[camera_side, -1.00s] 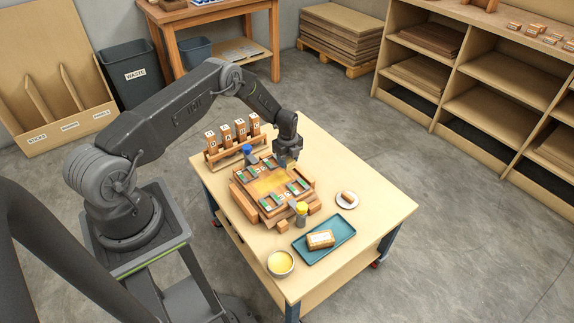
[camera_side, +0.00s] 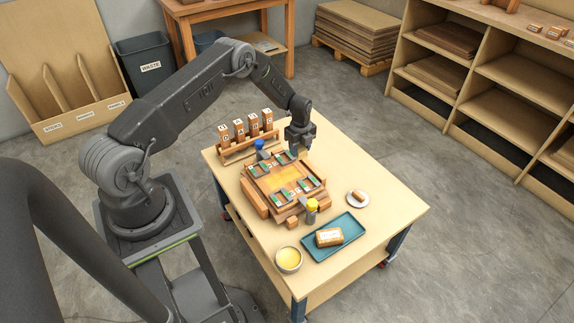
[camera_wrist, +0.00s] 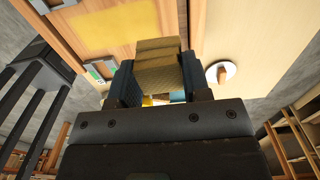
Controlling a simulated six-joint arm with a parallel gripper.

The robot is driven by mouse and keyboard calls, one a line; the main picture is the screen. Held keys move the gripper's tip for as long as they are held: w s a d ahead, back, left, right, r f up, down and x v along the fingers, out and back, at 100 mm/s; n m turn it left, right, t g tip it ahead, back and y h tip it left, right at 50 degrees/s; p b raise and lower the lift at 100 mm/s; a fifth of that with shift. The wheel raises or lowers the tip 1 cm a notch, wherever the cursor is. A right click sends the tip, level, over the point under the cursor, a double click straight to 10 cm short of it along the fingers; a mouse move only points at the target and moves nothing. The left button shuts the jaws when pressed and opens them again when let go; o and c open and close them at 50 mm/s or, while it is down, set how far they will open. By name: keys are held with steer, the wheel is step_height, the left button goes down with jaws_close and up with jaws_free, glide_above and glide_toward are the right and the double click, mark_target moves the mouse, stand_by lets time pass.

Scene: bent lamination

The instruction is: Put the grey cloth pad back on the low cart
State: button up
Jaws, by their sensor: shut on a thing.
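My gripper (camera_side: 299,143) is above the back right edge of the wooden press fixture (camera_side: 255,199). In the wrist view its two dark fingers (camera_wrist: 157,82) are shut on a tan-brown block (camera_wrist: 157,65) with a banded, cloth-like or wood-like surface. I cannot tell whether this is the grey cloth pad; no clearly grey pad shows elsewhere. The held block is hidden or too small to make out in the side view. The low cart with a pale wooden top (camera_side: 385,190) stands on casters under the fixture.
A rack of lettered blocks (camera_side: 246,137) stands behind the fixture. The cart top's right side is mostly clear.

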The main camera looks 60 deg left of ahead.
mark_target(226, 174)
steer(key=s+a+f, duration=0.1)
steer(key=s+a, duration=0.2)
steer(key=s+a+f+n, duration=0.1)
steer(key=s+a, duration=0.1)
steer(key=a, duration=0.2)
steer(key=s+a+f+n, duration=0.1)
steer(key=s+a, duration=0.2)
steer(key=shift+s+a, duration=0.25)
steer(key=shift+s, duration=0.1)
steer(key=s+a+f+n, duration=0.1)
steer(key=s+a+f, duration=0.1)
steer(key=s, duration=0.2)
steer(key=s+a+f, duration=0.2)
steer(key=s+a, duration=0.1)
steer(key=s, duration=0.2)
steer(key=s+a+f+n, duration=0.1)
steer(key=s+a+f, duration=0.1)
steer(key=s+a, duration=0.1)
steer(key=shift+s+a+f+n, duration=0.15)
steer(key=shift+s+f, duration=0.05)
steer(key=shift+s, duration=0.2)
steer(key=shift+s+a+f+n, duration=0.1)
steer(key=shift+s+f+n, duration=0.05)
steer(key=shift+s, duration=0.2)
steer(key=shift+f, duration=2.15)
steer(key=shift+f, duration=0.1)
steer(key=o, duration=0.9)
